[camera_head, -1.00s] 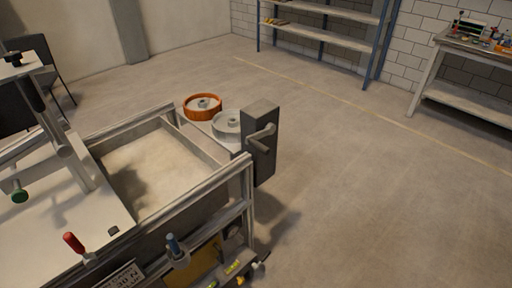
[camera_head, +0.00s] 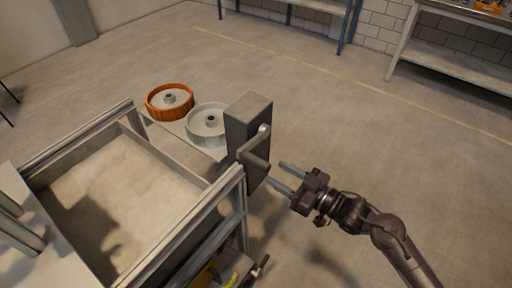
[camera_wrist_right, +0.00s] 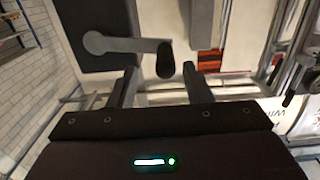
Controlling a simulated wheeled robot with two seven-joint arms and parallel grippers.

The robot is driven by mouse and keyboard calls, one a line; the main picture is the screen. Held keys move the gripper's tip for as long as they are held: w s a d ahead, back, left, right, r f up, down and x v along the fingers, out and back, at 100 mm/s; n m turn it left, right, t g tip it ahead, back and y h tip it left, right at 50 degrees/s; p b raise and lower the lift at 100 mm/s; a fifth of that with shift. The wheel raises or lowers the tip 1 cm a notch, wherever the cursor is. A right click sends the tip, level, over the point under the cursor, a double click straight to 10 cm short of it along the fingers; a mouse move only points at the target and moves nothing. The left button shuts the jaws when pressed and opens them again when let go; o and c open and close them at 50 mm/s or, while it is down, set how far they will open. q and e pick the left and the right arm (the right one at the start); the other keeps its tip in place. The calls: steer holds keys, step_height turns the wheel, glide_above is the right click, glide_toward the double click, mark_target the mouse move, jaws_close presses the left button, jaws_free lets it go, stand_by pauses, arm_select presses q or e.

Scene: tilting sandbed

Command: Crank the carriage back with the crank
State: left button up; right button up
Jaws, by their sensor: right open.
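The crank (camera_head: 262,140) is a grey arm with a dark handle on the side of an upright grey box (camera_head: 247,120) at the sandbed's far right corner. My right gripper (camera_head: 279,174) is open and empty, its fingers pointing at the handle from the right. In the right wrist view the crank handle (camera_wrist_right: 165,60) lies ahead, between the lines of the two fingertips (camera_wrist_right: 160,78), with no contact visible. Part of what may be the carriage, a pale bar (camera_head: 18,228), shows at the left edge. My left gripper is not in view.
The metal-framed sandbed (camera_head: 85,145) fills the lower left. A workbench (camera_head: 455,68) and shelving (camera_head: 320,6) stand far back. The floor to the right is open.

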mark_target(269, 168)
steer(key=shift+w+a+r+p, duration=0.15)
steer(key=shift+a+r+p, duration=0.1)
steer(key=shift+a+r, duration=0.25)
steer(key=shift+w+a+r+p, duration=0.15)
steer(key=shift+a+r+p, duration=0.1)
steer(key=shift+a, duration=0.35)
steer(key=x, duration=0.4)
steer(key=shift+w+f+p, duration=0.1)
steer(key=shift+f+p, duration=0.1)
steer(key=shift+p, duration=0.15)
steer(key=shift+w+a, duration=0.2)
steer(key=shift+a, duration=0.05)
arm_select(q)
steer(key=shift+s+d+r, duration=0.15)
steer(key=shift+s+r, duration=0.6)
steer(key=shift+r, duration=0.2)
arm_select(e)
steer(key=shift+a+f, duration=0.1)
jaws_close()
